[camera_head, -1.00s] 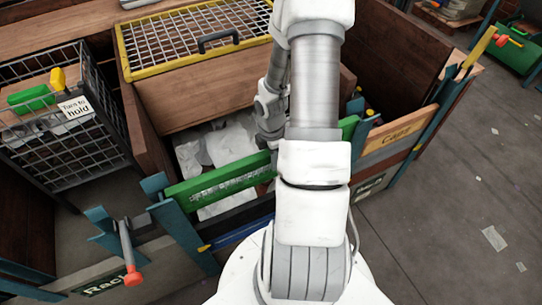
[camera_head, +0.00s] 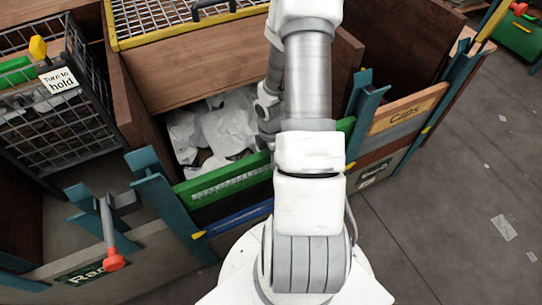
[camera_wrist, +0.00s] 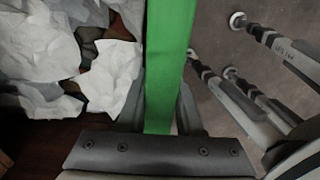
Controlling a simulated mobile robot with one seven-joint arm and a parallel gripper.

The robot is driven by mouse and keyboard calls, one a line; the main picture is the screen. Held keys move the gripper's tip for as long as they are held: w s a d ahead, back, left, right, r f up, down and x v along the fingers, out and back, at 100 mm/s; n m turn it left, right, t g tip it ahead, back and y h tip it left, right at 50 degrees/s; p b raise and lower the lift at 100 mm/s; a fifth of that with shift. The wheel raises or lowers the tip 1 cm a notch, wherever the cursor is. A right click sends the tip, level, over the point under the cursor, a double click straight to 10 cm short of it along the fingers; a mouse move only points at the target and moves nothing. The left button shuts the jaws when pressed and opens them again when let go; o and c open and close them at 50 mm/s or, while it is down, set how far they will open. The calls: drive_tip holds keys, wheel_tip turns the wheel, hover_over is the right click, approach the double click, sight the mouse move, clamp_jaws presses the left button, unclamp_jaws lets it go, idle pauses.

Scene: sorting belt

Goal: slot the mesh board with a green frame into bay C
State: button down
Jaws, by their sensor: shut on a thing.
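The mesh board with a green frame (camera_head: 225,184) stands on edge across the front of a bay holding crumpled white sheets. Its left end is at a teal post (camera_head: 168,205); whether it sits inside the slot is unclear. A dark gap shows between it and a blue board (camera_head: 240,218) below. My arm covers its middle; its right part shows near the right teal post (camera_head: 362,110). My gripper (camera_wrist: 162,92) is shut on the green frame (camera_wrist: 168,40), with a finger on each side. My arm hides the gripper in the head view. No bay C letter is readable.
An orange board marked "Caps" (camera_head: 408,108) closes the bay to the right. At left are a wire basket (camera_head: 65,110) with a "Turn to hold" tag and a red-tipped lever (camera_head: 109,235). A yellow-edged grid lid (camera_head: 170,20) lies behind.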

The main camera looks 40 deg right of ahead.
drive_tip(key=shift+f, duration=0.25)
drive_tip(key=shift+f+b, duration=0.55)
drive_tip(key=shift+f, duration=0.05)
drive_tip(key=shift+c, duration=2.4)
unclamp_jaws()
wheel_tip(320, 180, up, 18)
drive_tip(key=p, duration=0.6)
drive_tip(key=shift+f+p, duration=0.25)
drive_tip(key=shift+p, duration=0.1)
